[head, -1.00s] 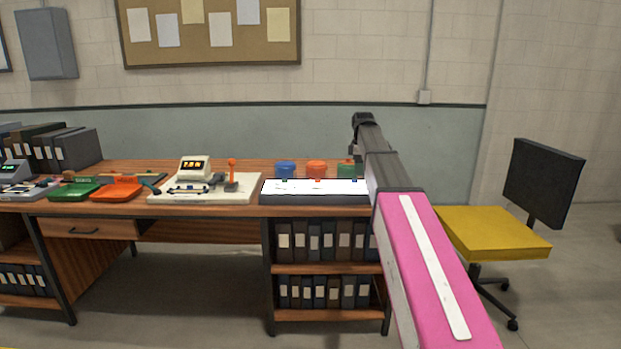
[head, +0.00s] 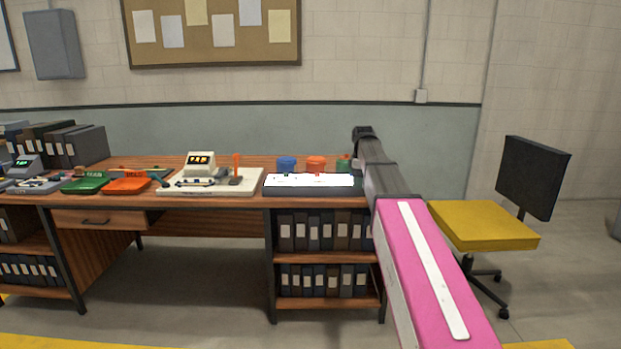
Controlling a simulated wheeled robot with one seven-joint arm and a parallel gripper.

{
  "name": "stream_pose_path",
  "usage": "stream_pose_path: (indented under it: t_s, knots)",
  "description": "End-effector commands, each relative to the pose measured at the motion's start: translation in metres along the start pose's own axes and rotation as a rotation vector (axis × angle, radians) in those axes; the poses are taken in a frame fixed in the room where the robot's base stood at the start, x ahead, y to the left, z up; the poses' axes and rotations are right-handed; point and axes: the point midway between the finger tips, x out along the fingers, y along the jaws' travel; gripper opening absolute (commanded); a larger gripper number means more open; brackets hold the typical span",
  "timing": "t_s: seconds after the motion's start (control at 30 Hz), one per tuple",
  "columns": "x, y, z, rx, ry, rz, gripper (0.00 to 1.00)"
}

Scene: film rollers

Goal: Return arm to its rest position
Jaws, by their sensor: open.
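My arm reaches up from the lower right, with a pink link and a dark forearm. My gripper (head: 363,132) is the small dark end at the top, in front of the wall and above the right part of the desk. It is open, and nothing shows held in it. Its fingers are too small to make out singly.
The wooden desk (head: 215,228) holds a green tray (head: 86,183), an orange tray (head: 127,184), a white-based device (head: 250,188), a lit white panel (head: 310,181), and blue (head: 286,163) and orange (head: 316,163) containers. A yellow chair (head: 482,225) stands right. Floor in front is clear.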

Motion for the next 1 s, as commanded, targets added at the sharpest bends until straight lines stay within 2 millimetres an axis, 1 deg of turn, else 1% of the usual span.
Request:
stream_pose_path:
  t_s: [0.03,0.17,0.23,0.37,0.5,0.6,0.67,0.7,0.77,0.9,1.0]
  knots:
    - [0.011,-0.007,0.002,0.021,-0.001,-0.002,0.66]
    - [0.037,-0.020,0.007,0.093,-0.001,-0.002,0.66]
    - [0.054,-0.029,0.010,0.138,-0.001,-0.003,0.66]
    - [0.094,-0.052,0.018,0.253,-0.001,-0.003,0.66]
    - [0.149,-0.089,0.031,0.421,-0.002,-0.003,0.66]
    - [0.184,-0.118,0.041,0.547,-0.002,-0.002,0.66]
    - [0.205,-0.135,0.047,0.622,-0.002,-0.002,0.66]
    - [0.218,-0.147,0.051,0.673,-0.002,-0.002,0.66]
    - [0.236,-0.166,0.058,0.748,-0.002,-0.002,0.66]
    - [0.274,-0.210,0.073,0.923,-0.001,-0.001,0.66]
    - [0.296,-0.239,0.083,1.038,0.000,0.000,0.66]
